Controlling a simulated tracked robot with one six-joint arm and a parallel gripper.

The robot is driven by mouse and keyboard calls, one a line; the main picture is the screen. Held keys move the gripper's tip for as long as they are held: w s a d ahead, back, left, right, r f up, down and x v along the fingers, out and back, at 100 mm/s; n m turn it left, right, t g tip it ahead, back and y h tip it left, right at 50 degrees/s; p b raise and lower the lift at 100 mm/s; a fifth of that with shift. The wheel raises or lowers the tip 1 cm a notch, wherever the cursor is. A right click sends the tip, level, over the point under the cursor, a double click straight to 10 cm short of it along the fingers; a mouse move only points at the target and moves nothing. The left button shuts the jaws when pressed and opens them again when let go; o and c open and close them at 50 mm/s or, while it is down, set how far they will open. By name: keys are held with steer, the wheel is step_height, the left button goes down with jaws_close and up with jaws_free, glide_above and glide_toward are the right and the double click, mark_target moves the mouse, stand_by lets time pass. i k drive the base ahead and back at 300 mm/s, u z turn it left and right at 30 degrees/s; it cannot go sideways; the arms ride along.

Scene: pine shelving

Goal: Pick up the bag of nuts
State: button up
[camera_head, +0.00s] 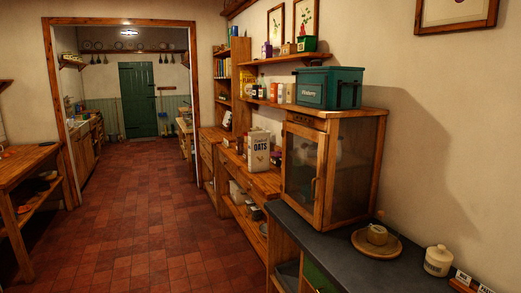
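I cannot make out a bag of nuts in the head view. The nearest packet is a pale paper one labelled OATS (259,152), upright on the wooden counter (266,182) in the middle. Small dark and reddish items stand beside and behind it, too small to identify. A yellow packet (246,86) and several jars and cartons stand along the right wall; none is readable as nuts. My gripper is not in view.
A wooden cabinet with a mesh door (303,172) stands on the right, with a green box (312,88) on top. A dark worktop (335,245) holds a round board (360,246) and a cream jar (438,261). A table (22,165) stands left. The tiled floor (145,215) between is clear.

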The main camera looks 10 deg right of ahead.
mark_target(239, 140)
steer(key=k, duration=1.35)
steer(key=u, duration=0.5)
steer(key=i, duration=1.25)
steer(key=u, duration=0.75)
steer(key=i, duration=2.35)
steer(key=u, duration=0.05)
